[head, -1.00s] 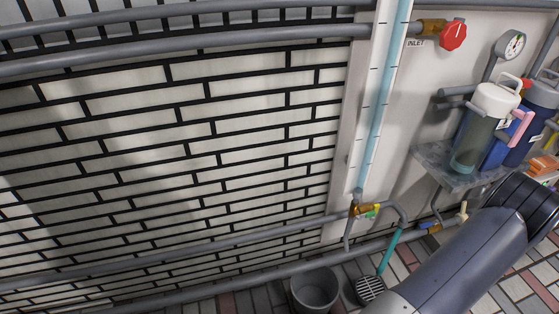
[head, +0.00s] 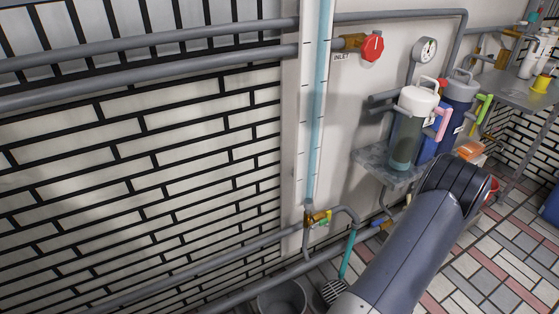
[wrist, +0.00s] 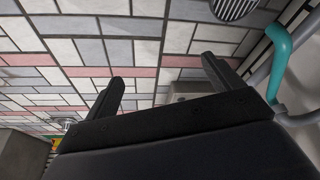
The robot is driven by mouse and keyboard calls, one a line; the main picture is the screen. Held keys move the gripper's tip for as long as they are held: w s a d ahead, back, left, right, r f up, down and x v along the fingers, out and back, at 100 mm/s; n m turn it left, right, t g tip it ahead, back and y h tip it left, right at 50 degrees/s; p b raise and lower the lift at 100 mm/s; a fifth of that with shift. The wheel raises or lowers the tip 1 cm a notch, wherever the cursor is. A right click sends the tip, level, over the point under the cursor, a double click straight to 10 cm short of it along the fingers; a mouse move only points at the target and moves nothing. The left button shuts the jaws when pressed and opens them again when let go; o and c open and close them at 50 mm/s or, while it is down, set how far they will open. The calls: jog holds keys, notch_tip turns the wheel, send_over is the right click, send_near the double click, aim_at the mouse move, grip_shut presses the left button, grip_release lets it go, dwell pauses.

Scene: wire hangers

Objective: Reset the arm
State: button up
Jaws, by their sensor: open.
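My gripper (wrist: 162,85) shows in the wrist view with its two dark fingers spread apart and nothing between them. Beyond the fingers lies the tiled floor (wrist: 95,50). In the head view my arm rises from the bottom edge toward the right middle and bends at a dark joint. The gripper itself is hidden in the head view.
A grey shelf (head: 372,166) on the wall holds a white-lidded filter canister (head: 408,130) and blue canisters, close to my arm. A red valve (head: 372,46), a gauge (head: 427,49) and a clear tube (head: 316,110) are on the wall. A bucket (head: 281,299) stands below. Open floor (head: 490,235) lies right.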

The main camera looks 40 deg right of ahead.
jog(key=w+d+r+n+t+h, duration=0.3)
jog(key=w+d+r+n+t, duration=0.1)
jog(key=w+r+n, duration=0.1)
jog(key=shift+w+d+r+p, duration=0.2)
jog(key=shift+w+r+p, duration=0.3)
jog(key=shift+w, duration=0.45)
